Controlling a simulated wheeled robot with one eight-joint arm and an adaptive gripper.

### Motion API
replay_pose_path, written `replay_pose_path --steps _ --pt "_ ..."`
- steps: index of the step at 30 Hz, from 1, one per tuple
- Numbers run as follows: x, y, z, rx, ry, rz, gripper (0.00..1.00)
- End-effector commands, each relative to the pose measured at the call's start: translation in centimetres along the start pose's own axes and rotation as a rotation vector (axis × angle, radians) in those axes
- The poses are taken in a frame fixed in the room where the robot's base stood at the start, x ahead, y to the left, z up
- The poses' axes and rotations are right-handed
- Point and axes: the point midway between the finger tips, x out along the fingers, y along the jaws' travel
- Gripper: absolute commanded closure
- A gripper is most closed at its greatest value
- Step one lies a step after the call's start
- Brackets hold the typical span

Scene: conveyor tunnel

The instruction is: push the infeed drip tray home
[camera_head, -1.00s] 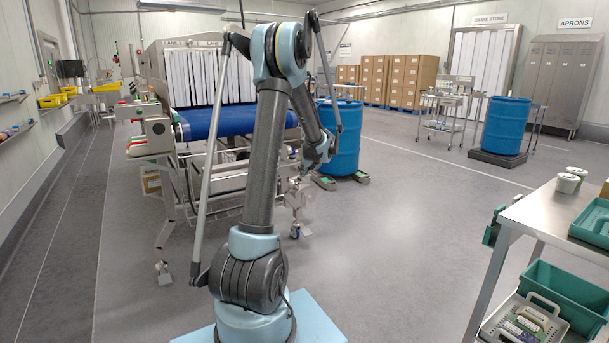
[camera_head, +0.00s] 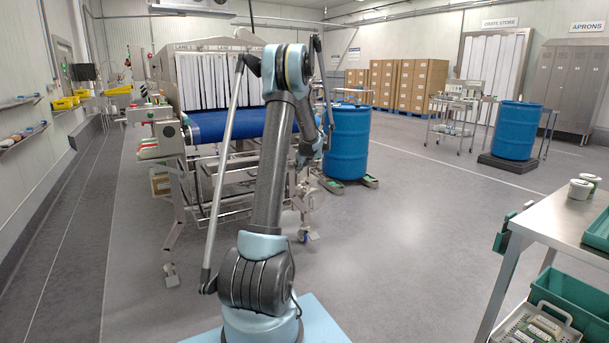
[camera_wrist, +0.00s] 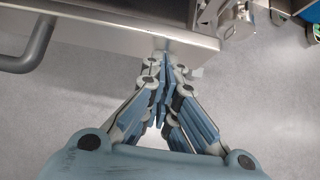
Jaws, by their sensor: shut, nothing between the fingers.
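The infeed conveyor (camera_head: 205,128) with its blue belt stands behind my arm in the head view. In the wrist view, a steel tray-like panel (camera_wrist: 110,28) crosses the top left, with a grey bar handle (camera_wrist: 30,52) at its left; it appears to be the drip tray. My gripper (camera_wrist: 165,62) is shut and empty, its fingertips at the panel's front edge near its right end. I cannot tell whether they touch it. In the head view the gripper is mostly hidden by my arm and the conveyor frame. How far the tray sits in is not clear.
Metal fittings (camera_wrist: 228,18) stand just right of the panel. A blue drum (camera_head: 348,142) stands right of the conveyor. A steel table (camera_head: 570,225) with green bins is at the right. Open grey floor lies between the table and conveyor.

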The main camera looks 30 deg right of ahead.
Motion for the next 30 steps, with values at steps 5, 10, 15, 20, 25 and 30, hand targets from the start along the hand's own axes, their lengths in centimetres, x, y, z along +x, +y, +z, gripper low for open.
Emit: replay_pose_path --steps 5,10,15,20,25,30 --pt "3.1 0.0 3.1 -0.001 0.000 0.001 1.00" --pt "4.9 0.0 4.9 0.000 0.000 0.001 1.00" --pt "5.7 0.0 5.7 0.001 0.000 0.001 1.00" --pt "5.9 0.0 6.0 0.001 -0.002 0.000 1.00" --pt "6.0 0.0 6.1 0.001 -0.004 0.000 1.00" --pt "5.9 0.1 6.1 0.001 -0.005 0.000 1.00"
